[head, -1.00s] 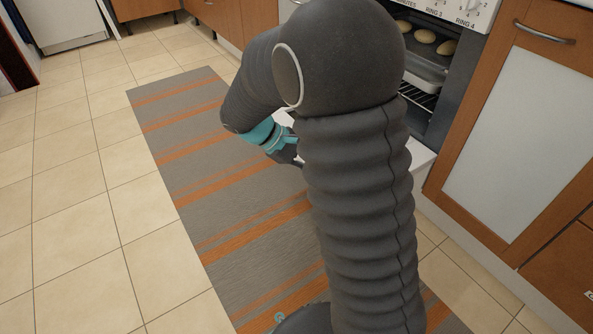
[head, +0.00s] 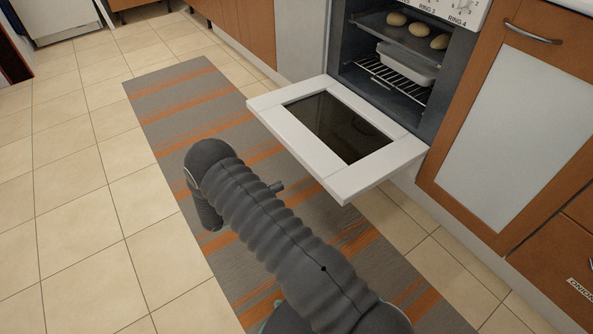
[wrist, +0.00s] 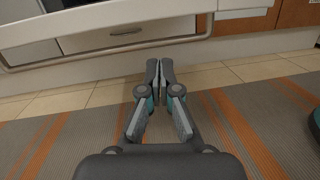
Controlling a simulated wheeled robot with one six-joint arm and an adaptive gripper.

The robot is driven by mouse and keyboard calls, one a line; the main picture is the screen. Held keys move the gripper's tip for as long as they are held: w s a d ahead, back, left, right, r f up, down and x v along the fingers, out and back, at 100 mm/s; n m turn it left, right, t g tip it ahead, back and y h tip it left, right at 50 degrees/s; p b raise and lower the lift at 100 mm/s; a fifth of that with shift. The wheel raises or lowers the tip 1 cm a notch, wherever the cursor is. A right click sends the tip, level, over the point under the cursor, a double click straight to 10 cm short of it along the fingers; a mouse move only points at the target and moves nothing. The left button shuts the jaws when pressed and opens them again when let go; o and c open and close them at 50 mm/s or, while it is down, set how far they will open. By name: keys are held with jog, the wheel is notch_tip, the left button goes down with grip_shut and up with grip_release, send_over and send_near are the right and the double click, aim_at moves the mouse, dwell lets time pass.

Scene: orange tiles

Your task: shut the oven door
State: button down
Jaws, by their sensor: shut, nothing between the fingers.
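The oven door (head: 303,139) hangs wide open, folded down about level, with a white frame and dark glass. Behind it in the head view is the oven (head: 385,90), its inside exposed. In the wrist view, my gripper (wrist: 159,66) is shut and empty, low over the rug and pointing toward the cabinet base. A pale slanting edge (wrist: 80,19), apparently of the oven door, crosses the top left there, above and beyond the fingertips. In the head view my gripper is hidden behind my arm, which is bent low in front of the door.
Several buns (head: 417,29) on a tray and a white dish (head: 405,66) on a rack are inside the oven. A wooden cabinet (head: 493,215) stands right of it. A striped rug (head: 180,100) lies in front. The tiled floor (head: 85,200) at left is clear.

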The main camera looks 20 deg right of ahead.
notch_tip(320, 180, down, 4)
jog(key=a+n+t, duration=0.1)
jog(key=n+t, duration=0.1)
jog(key=t, duration=0.1)
jog(key=w+d+r+p, duration=0.2)
jog(key=d+r, duration=0.4)
jog(key=d, duration=0.3)
jog(key=shift+w, duration=0.35)
